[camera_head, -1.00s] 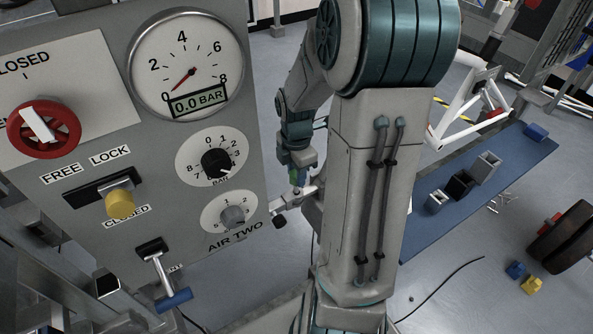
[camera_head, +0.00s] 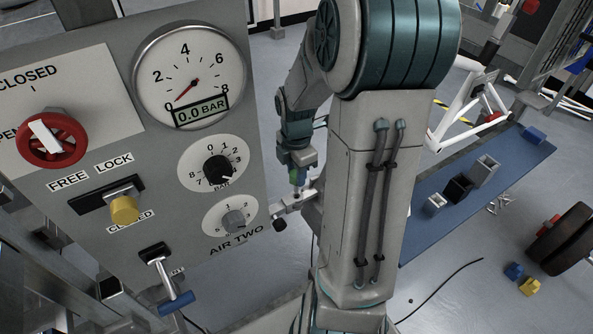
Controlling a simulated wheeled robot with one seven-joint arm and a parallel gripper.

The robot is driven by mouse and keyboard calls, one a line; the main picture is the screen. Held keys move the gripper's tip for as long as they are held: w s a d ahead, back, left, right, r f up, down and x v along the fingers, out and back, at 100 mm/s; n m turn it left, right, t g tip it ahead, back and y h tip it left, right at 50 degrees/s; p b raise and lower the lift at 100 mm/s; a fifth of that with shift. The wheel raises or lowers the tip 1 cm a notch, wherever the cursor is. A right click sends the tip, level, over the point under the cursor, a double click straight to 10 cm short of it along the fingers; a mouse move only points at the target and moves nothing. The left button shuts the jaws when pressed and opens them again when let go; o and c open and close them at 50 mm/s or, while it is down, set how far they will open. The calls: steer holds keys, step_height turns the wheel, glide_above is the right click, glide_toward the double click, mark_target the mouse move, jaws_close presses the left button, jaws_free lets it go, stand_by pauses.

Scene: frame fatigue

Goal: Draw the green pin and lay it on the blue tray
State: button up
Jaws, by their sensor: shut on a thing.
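My gripper (camera_head: 297,168) shows small in the middle of the view, at the end of my arm, just right of the grey panel. It is shut on the green pin (camera_head: 294,176), of which only a small green part shows. The pin is upright, over a pale metal bracket (camera_head: 290,204). I cannot tell how much of it is still in the bracket. A long flat blue surface (camera_head: 425,232), which may be the blue tray, lies on the right behind my arm. My arm hides its left part.
The grey control panel (camera_head: 255,140) with dial, knobs and levers stands close on the left. Grey and black blocks (camera_head: 459,188) stand on the blue surface. A white frame (camera_head: 462,125), a wheel (camera_head: 565,240) and a cable (camera_head: 440,283) are at right.

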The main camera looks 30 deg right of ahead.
steer(key=shift+r+p, duration=2)
steer(key=shift+p, duration=0.05)
